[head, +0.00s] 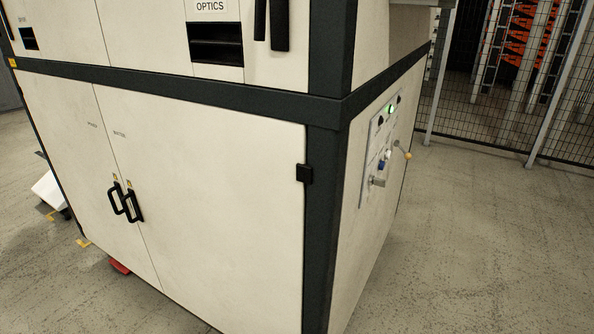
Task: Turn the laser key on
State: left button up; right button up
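A control panel (376,155) is mounted on the right side face of the large white cabinet, seen at a steep angle. It carries a lit green indicator (391,109), a blue part (384,165), a silver knob-like part (378,182) and a lever with an orange ball end (407,155). Which of these parts is the laser key is too small to tell. Neither of my grippers is in view.
The white cabinet (220,190) with dark frame edges fills the left and middle. Black door handles (125,202) and a black hinge block (304,174) stick out from it. A wire mesh fence (500,120) stands at the back right. Concrete floor (480,250) at the right is clear.

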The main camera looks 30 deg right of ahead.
aim_at(373, 180)
jog(key=l+u, duration=0.25)
jog(key=l, duration=0.2)
jog(key=l+u, duration=0.25)
jog(key=l, duration=0.25)
jog(key=l+u, duration=0.3)
jog(key=l, duration=0.15)
jog(key=k+l+u, duration=0.1)
jog(key=l+u, duration=0.15)
jog(key=l, duration=0.2)
jog(key=k+l+u, duration=0.25)
jog(key=l, duration=0.15)
jog(key=l+u, duration=0.25)
jog(key=l, duration=0.15)
jog(key=k, duration=0.05)
